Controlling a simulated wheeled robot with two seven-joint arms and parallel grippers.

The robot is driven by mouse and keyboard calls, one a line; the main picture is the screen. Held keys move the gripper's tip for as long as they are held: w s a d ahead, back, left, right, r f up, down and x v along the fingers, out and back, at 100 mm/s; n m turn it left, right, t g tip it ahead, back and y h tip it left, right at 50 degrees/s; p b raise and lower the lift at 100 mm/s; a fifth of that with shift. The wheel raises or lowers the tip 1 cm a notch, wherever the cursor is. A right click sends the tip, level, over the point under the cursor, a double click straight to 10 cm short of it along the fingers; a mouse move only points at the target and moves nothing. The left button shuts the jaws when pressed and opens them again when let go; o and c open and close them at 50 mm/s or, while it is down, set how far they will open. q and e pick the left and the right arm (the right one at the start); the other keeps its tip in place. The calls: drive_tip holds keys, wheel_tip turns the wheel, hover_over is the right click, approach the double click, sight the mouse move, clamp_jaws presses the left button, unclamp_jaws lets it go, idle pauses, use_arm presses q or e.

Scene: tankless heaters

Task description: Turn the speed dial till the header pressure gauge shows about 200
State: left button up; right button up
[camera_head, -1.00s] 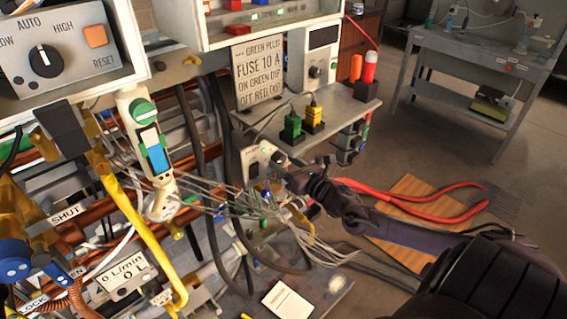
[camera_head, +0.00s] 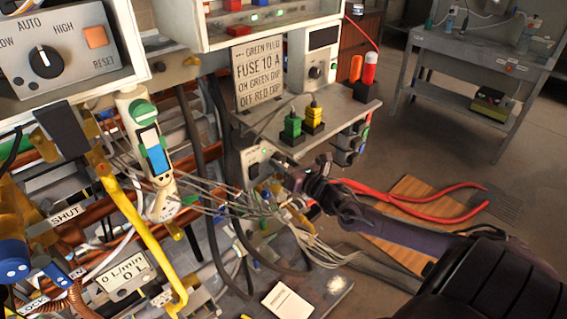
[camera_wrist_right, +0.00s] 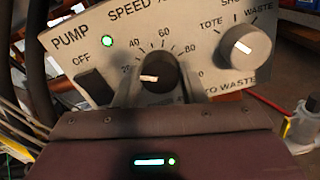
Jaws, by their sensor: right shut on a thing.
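The speed dial (camera_wrist_right: 160,72) is a black knob on the grey pump panel (camera_wrist_right: 85,55) in the right wrist view. Its white mark points left, near the 20 end of the scale. My right gripper (camera_wrist_right: 158,88) is shut on the dial, with a finger at each side of it. In the head view my right gripper (camera_head: 285,168) reaches from the right to the small pump panel (camera_head: 256,160), partly hiding it. I cannot make out the header pressure gauge in either view. My left gripper is not in view.
A grey tote/waste knob (camera_wrist_right: 244,48) sits right of the dial, and a dark off switch (camera_wrist_right: 96,88) left of it. A green light (camera_wrist_right: 106,41) is lit. Thin cables (camera_head: 240,205) hang close to my right gripper. A shelf with green and yellow plugs (camera_head: 313,118) stands above.

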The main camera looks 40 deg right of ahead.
drive_tip(key=shift+m, duration=0.3)
drive_tip(key=m+p, duration=0.1)
drive_tip(key=m, duration=0.3)
drive_tip(key=shift+r+m+p, duration=0.1)
drive_tip(key=shift+m+p, duration=0.2)
drive_tip(key=shift+p, duration=0.05)
drive_tip(key=m+p, duration=0.1)
drive_tip(key=m, duration=0.4)
drive_tip(key=shift+p, duration=0.35)
drive_tip(key=m+p, duration=0.1)
drive_tip(key=m, duration=0.4)
drive_tip(key=shift+m+p, duration=0.3)
drive_tip(key=shift+m, duration=0.1)
drive_tip(key=m+p, duration=0.1)
drive_tip(key=m, duration=0.3)
drive_tip(key=shift+m, duration=0.4)
drive_tip(key=o, duration=1)
